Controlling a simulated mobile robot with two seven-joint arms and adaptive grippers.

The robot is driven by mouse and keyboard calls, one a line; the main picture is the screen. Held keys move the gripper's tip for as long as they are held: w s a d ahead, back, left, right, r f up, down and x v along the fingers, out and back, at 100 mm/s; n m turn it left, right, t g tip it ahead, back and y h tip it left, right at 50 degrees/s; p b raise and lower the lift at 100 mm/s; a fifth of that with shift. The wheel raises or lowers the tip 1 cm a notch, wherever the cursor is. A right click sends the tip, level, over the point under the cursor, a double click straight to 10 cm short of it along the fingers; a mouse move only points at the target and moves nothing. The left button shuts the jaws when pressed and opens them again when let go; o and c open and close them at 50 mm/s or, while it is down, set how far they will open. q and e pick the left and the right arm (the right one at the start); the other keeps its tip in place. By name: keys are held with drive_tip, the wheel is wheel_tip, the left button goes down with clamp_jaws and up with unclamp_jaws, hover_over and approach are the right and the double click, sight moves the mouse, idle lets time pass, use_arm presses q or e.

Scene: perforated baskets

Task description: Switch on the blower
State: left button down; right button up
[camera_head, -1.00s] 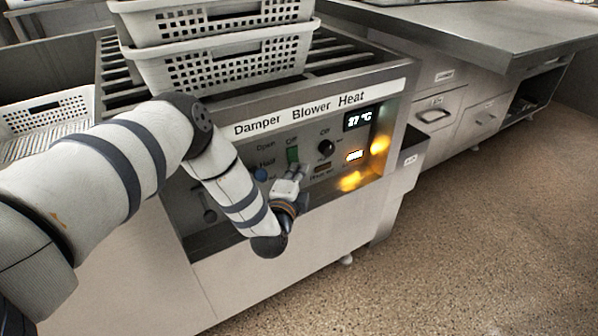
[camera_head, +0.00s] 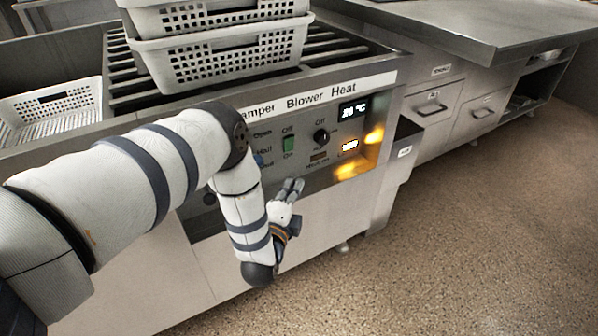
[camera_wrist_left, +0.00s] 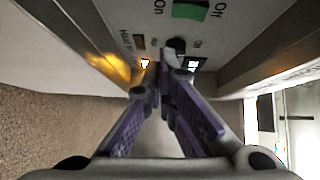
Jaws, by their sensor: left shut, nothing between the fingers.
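The blower switch (camera_head: 289,144) is a green rocker between the "Off" and "On" marks under the word "Blower" on the control panel. Its position is too small to tell. It also shows in the left wrist view (camera_wrist_left: 190,9), upside down at the top edge. My left gripper (camera_head: 294,185) is shut and empty, in front of the panel below the switch and apart from it. In the left wrist view the fingertips (camera_wrist_left: 163,76) meet beneath the black heat knob (camera_wrist_left: 176,46). My right gripper is in neither view.
The heat knob (camera_head: 321,136) and lit display (camera_head: 353,110) are right of the switch. Blue damper control (camera_head: 259,160) is partly hidden by my arm. Stacked white perforated baskets (camera_head: 220,55) stand on the slatted top. Open floor (camera_head: 480,230) lies to the right.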

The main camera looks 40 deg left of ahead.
use_arm(q)
drive_tip(key=shift+v, duration=1.85)
drive_tip(key=shift+f, duration=0.15)
drive_tip(key=shift+d, duration=0.1)
